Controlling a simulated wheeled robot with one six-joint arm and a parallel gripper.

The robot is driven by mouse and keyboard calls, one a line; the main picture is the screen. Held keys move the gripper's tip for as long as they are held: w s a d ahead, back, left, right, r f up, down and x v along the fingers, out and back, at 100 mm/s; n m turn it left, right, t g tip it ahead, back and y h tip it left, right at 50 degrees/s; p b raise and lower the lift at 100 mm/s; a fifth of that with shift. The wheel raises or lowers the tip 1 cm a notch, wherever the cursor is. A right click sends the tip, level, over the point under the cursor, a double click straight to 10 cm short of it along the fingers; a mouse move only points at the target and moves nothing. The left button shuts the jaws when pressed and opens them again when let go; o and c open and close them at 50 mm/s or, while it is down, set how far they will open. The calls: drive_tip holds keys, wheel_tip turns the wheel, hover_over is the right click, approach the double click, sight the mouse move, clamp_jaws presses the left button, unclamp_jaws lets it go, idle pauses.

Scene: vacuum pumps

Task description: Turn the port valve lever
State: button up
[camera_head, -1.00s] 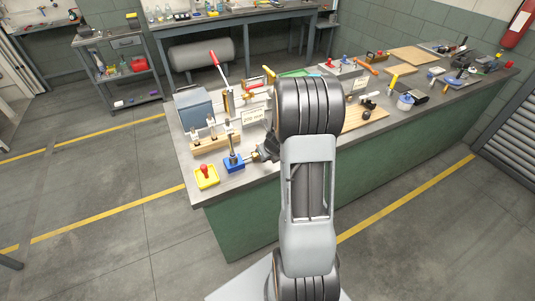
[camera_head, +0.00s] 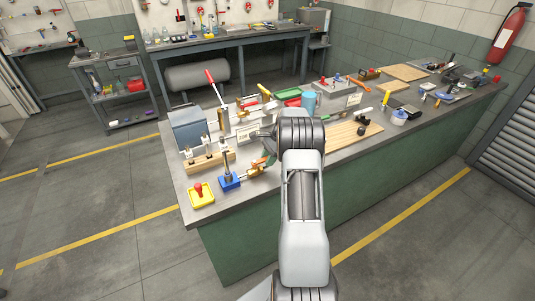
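I cannot tell for sure which lever is the port valve lever. A blue-based fixture with an upright dark post (camera_head: 228,171) stands near the bench's front left corner, with a small brass-coloured fitting (camera_head: 254,169) to its right. A tall red-handled lever (camera_head: 213,86) and a yellow-handled lever (camera_head: 264,91) rise behind it. My gripper (camera_head: 262,136) is above the bench, behind and right of the blue fixture, partly hidden by my arm. Its fingers are too small to read.
A yellow tray with a red knob (camera_head: 201,193) sits at the front left corner. A wooden rack (camera_head: 209,162), a blue-grey box (camera_head: 188,127), a light blue cylinder (camera_head: 309,101) and a wooden board (camera_head: 353,131) crowd the bench. The floor at left is clear.

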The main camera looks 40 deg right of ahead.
drive_tip(key=o, duration=0.4)
drive_tip(key=shift+s, duration=0.1)
drive_tip(key=shift+r, duration=0.2)
drive_tip(key=shift+p+v, duration=0.75)
drive_tip(key=shift+v, duration=0.1)
drive_tip(key=shift+d+r, duration=0.1)
drive_tip(key=p+v, duration=0.4)
drive_tip(key=v, duration=0.1)
drive_tip(key=shift+s+d+r, duration=0.1)
drive_tip(key=shift+d+r, duration=0.05)
drive_tip(key=shift+r, duration=0.2)
idle(0.4)
